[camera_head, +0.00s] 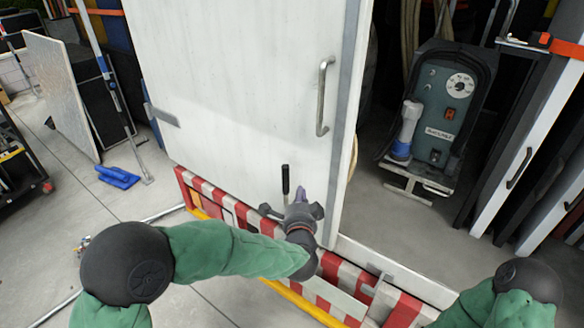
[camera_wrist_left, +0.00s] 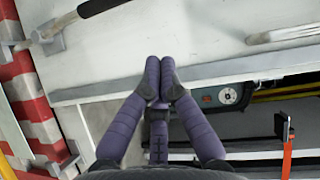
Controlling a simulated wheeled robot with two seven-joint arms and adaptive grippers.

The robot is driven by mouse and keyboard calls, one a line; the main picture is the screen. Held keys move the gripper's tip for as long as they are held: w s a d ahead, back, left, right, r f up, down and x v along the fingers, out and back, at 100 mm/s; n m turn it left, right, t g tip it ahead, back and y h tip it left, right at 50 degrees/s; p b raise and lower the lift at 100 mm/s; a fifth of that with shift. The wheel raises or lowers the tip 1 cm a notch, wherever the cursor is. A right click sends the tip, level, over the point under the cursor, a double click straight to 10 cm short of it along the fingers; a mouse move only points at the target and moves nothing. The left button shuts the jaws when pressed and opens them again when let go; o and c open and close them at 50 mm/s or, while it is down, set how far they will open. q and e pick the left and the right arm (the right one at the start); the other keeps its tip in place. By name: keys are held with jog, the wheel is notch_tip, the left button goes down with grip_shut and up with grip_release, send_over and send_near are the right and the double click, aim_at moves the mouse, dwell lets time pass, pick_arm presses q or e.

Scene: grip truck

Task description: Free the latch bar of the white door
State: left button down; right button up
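The white door (camera_head: 235,80) stands in the middle of the head view, with a grey metal handle (camera_head: 322,95) near its right edge. The latch bar (camera_head: 286,178) is low on the door, with an upright black grip and a metal lower part partly behind my left gripper (camera_head: 300,192). In the left wrist view the latch bar's black grip (camera_wrist_left: 98,7) is at the upper left, apart from my fingers. There my left gripper (camera_wrist_left: 160,75) has its purple fingertips together with nothing visible between them, over the door's edge. My right gripper is out of view; only its arm shows.
A red and white striped bumper (camera_head: 345,275) with a yellow edge runs below the door. A teal machine with a dial (camera_head: 447,108) stands inside the opening at right. Panels lean at far right. A blue floor brush (camera_head: 118,177) lies at left on open floor.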

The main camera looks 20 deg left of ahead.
pick_arm(q)
jog(key=a+b+x, duration=0.2)
jog(key=x, duration=1.1)
jog(key=shift+s+a+f, duration=0.3)
jog(key=shift+s+f, duration=0.05)
jog(key=shift+s, duration=0.05)
jog(key=shift+a, duration=0.1)
